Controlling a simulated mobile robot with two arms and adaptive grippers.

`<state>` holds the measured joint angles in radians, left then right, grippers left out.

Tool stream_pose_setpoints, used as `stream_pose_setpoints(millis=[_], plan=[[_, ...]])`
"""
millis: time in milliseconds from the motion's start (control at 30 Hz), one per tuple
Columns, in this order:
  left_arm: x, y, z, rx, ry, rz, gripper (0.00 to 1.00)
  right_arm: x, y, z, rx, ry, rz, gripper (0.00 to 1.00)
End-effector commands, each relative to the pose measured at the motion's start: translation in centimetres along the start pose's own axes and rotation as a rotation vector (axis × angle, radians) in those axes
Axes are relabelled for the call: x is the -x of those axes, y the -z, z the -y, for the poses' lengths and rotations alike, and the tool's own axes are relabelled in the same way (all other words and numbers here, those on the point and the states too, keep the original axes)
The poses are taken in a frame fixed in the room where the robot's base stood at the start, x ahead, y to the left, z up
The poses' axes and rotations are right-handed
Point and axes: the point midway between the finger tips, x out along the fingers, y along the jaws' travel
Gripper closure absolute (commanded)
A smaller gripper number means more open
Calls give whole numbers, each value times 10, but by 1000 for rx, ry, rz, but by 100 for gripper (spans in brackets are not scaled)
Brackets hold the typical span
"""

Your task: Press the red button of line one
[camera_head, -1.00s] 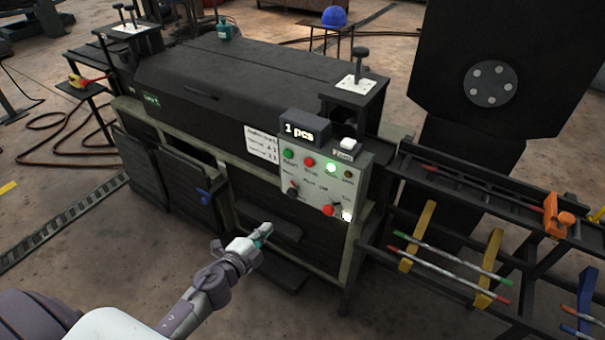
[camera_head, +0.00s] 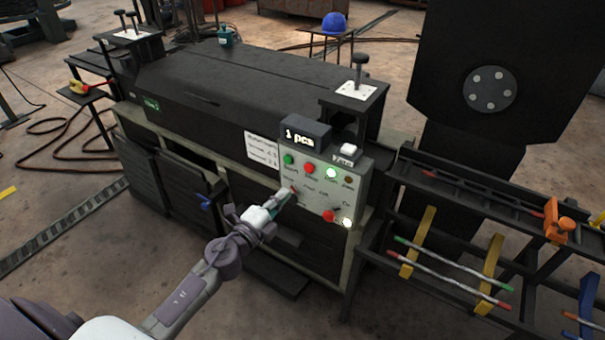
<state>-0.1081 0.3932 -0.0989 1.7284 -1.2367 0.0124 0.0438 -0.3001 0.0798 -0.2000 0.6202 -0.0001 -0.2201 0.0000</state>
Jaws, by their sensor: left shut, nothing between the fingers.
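The grey control panel (camera_head: 318,190) is on the front right of the dark machine. Its upper row has a green button (camera_head: 288,159), a red button (camera_head: 309,168), a lit green lamp (camera_head: 331,173) and a dim lamp (camera_head: 348,180). A second red button (camera_head: 329,216) sits low on the panel beside a lit white lamp (camera_head: 347,223). The labels are too small to read surely. My left gripper (camera_head: 287,194) is shut and empty, its tip at the panel's lower left, over the dark knob there. I cannot tell whether it touches. My right gripper is not in view.
A "1 pcs" display (camera_head: 305,134) and a white button box (camera_head: 346,152) stand on top of the panel. A rack (camera_head: 450,235) with coloured rods stands at right. A blue helmet (camera_head: 334,22) lies on a stool behind. Open floor lies in front.

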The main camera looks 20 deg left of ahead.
Motion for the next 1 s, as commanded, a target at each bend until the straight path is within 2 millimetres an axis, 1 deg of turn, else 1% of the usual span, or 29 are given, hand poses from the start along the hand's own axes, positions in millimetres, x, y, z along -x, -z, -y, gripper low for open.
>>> stream_pose_setpoints(millis=[33, 200, 400, 500, 600, 1000], plan=[[-13, 0, 4, -1, 3, 0, 100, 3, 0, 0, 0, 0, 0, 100], [-50, 0, 1, 0, 3, 1, 100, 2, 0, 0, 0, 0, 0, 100], [-82, 0, 0, 0, 0, 0, 100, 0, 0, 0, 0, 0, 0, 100], [-92, 0, -1, 0, -1, 0, 100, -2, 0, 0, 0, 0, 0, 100], [-97, 0, 0, 0, -1, 0, 100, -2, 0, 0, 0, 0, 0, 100], [-100, 0, 0, 0, -1, 0, 100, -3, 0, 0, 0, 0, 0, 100]])
